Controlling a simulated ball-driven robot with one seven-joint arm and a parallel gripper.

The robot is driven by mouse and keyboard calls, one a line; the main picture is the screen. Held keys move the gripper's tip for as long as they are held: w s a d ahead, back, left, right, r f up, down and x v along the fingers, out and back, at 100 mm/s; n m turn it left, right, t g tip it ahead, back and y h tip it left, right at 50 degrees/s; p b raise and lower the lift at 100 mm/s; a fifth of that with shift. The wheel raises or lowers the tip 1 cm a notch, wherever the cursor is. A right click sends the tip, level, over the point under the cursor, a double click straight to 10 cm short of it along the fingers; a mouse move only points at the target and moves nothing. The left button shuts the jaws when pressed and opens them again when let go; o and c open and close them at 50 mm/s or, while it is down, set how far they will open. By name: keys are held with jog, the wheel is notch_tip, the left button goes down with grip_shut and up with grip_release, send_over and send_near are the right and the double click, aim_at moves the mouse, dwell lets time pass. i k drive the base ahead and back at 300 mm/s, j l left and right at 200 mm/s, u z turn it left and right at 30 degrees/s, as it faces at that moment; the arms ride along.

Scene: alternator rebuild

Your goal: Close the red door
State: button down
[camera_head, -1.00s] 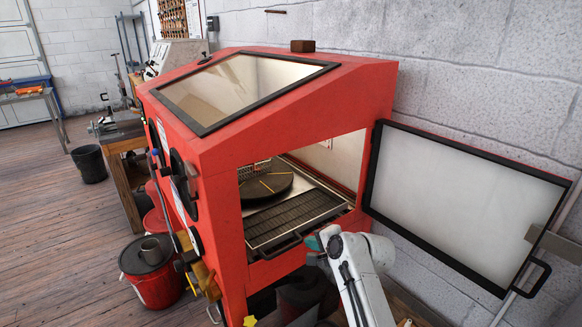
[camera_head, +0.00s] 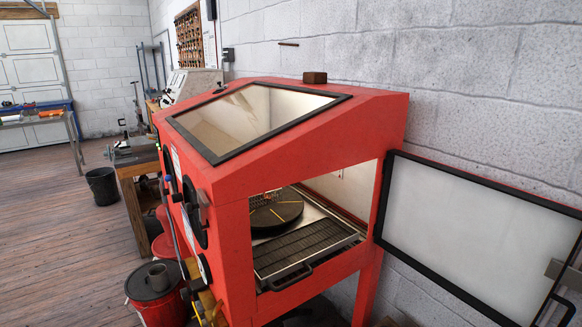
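The red door (camera_head: 478,236) is wide open at the right of the head view. It shows a pale inner panel in a black frame, with only a thin red edge visible along its top. It joins the rear right post of the red blast cabinet (camera_head: 240,225) and stands swung out to the right, near the wall. The cabinet's side opening is uncovered.
Inside the cabinet are a round black turntable (camera_head: 275,211) and a slotted grate tray (camera_head: 306,250), whose handle is at the opening. The block wall (camera_head: 480,80) runs behind the door. Red buckets (camera_head: 155,288) stand at lower left; open wooden floor lies farther left.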

aim_at(504, 251)
jog(key=z, duration=0.8)
jog(key=i+j+u, duration=0.15)
jog(key=i+j, duration=0.25)
jog(key=j, duration=0.15)
jog(key=i+j+z, duration=0.1)
jog(key=i+j, duration=0.1)
jog(key=i, duration=0.05)
